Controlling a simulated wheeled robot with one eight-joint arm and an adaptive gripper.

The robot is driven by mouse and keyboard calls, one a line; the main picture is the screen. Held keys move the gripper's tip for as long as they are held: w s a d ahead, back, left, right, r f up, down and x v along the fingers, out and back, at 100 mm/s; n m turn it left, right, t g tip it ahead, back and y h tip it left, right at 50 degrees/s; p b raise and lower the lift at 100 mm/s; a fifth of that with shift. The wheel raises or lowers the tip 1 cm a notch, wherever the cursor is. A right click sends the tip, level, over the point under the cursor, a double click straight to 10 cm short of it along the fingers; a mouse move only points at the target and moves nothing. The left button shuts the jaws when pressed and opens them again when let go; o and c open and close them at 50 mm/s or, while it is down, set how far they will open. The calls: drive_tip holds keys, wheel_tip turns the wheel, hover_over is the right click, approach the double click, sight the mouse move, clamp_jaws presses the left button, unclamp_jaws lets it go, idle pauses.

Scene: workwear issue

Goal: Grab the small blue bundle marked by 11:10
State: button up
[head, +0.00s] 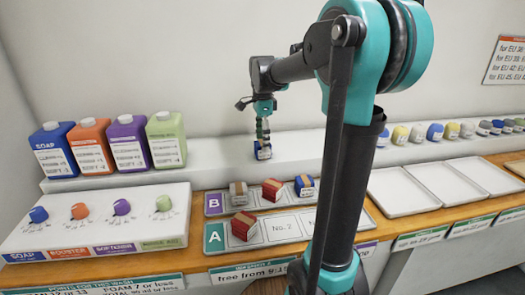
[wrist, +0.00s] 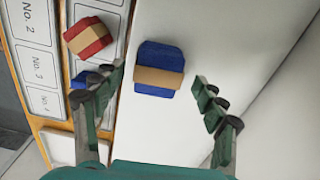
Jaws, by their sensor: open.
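A blue bundle with a tan band (head: 262,152) sits on the white raised ledge, below my gripper (head: 263,130). In the wrist view the same blue bundle (wrist: 155,54) lies between my two spread fingers, with nothing gripped. A second blue bundle with a tan band (head: 304,187) sits at the right of row B. In the wrist view this second one (wrist: 82,80) is partly hidden by the left finger. I cannot read any 11:10 mark on either bundle.
Row B also holds a red bundle (head: 272,190) and a grey-brown one (head: 238,194). Row A holds a red bundle (head: 243,227). Coloured bottles (head: 128,145) stand to the left. Empty trays (head: 402,190) lie to the right. My arm hides part of the counter.

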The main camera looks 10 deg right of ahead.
drive_tip(key=shift+s+f, duration=0.1)
drive_tip(key=shift+f, duration=1.85)
drive_tip(key=shift+c, duration=0.6)
drive_tip(key=c, duration=1.2)
drive_tip(key=shift+o, duration=0.2)
drive_tip(key=shift+r, duration=0.1)
